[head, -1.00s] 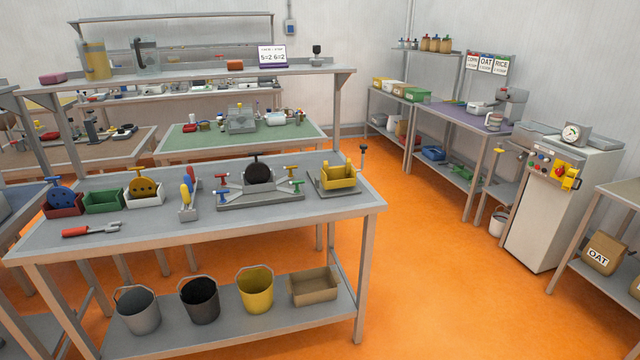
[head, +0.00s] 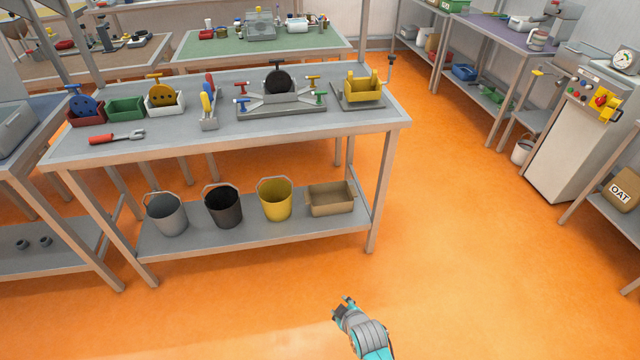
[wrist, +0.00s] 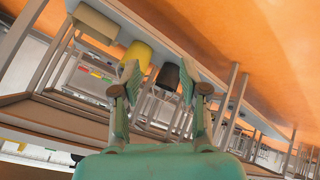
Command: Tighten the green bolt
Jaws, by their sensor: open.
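The green bolt (head: 319,98) is a small T-handled screw at the front right of a grey fixture (head: 280,108) on the workbench. The fixture holds an upright black disc (head: 278,80). Other T-handled bolts sit around it: an orange one (head: 312,81) behind the green bolt, and a red one (head: 240,87) and a blue one (head: 242,101) on the left. My gripper (head: 343,303) is low in front of the bench, over the floor and far from the bolt. In the wrist view, my gripper (wrist: 158,88) has its fingers apart with nothing between them. The green bolt cannot be made out there.
The workbench (head: 180,150) carries a yellow block holder (head: 362,88), coloured bins and a red-handled tool (head: 115,137). Its lower shelf holds several buckets and a tan box (head: 331,198). The orange floor (head: 450,250) in front and to the right is clear.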

